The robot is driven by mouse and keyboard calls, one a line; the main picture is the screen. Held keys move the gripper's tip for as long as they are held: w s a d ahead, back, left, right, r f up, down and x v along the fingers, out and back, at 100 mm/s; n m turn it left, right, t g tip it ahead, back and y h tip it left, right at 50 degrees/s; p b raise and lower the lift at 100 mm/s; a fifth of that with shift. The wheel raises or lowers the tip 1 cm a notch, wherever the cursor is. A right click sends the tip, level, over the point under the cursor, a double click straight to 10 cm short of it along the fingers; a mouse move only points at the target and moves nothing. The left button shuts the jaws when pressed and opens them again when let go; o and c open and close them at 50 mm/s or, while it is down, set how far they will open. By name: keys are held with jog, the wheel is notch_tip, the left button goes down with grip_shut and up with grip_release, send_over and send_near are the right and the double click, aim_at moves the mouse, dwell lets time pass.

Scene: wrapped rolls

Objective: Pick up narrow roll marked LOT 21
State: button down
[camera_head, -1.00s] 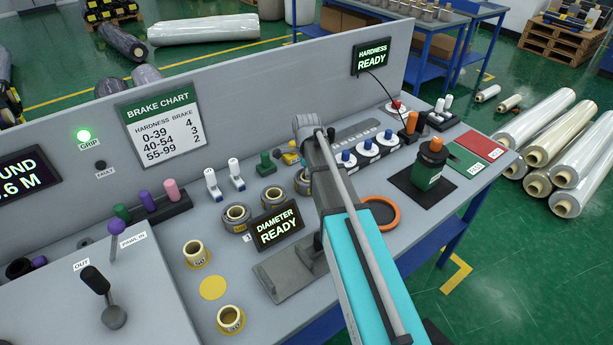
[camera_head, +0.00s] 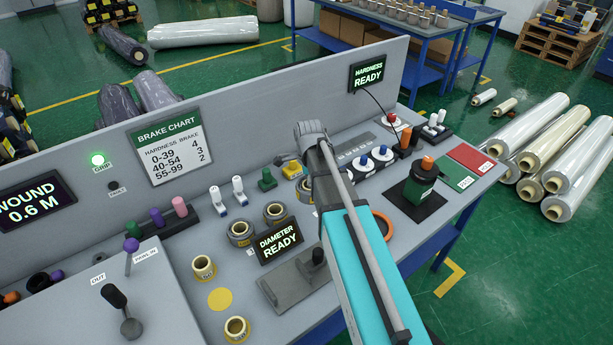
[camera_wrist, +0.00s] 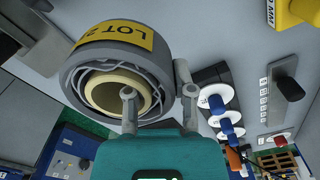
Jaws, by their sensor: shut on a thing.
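In the wrist view, a grey wrapped roll (camera_wrist: 105,57) with a cream core (camera_wrist: 103,92) and a yellow label is at my gripper (camera_wrist: 158,88). The label reads "LOT 2"; any further digit is hidden. The roll is tilted, with its open end towards the camera. My gripper is shut on the right part of the roll, one finger across its end face and the other beside its outer side.
The diameter display (camera_head: 279,240) and a grey gauge block (camera_head: 290,285) stand left of my arm. A tall panel (camera_head: 230,120) backs the bench.

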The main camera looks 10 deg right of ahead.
aim_at(310, 190)
jog(key=s+r+p, duration=0.3)
jog(key=s+r, duration=0.1)
jog(key=s, duration=0.5)
jog(key=shift+a, duration=0.25)
jog(key=shift+f, duration=0.1)
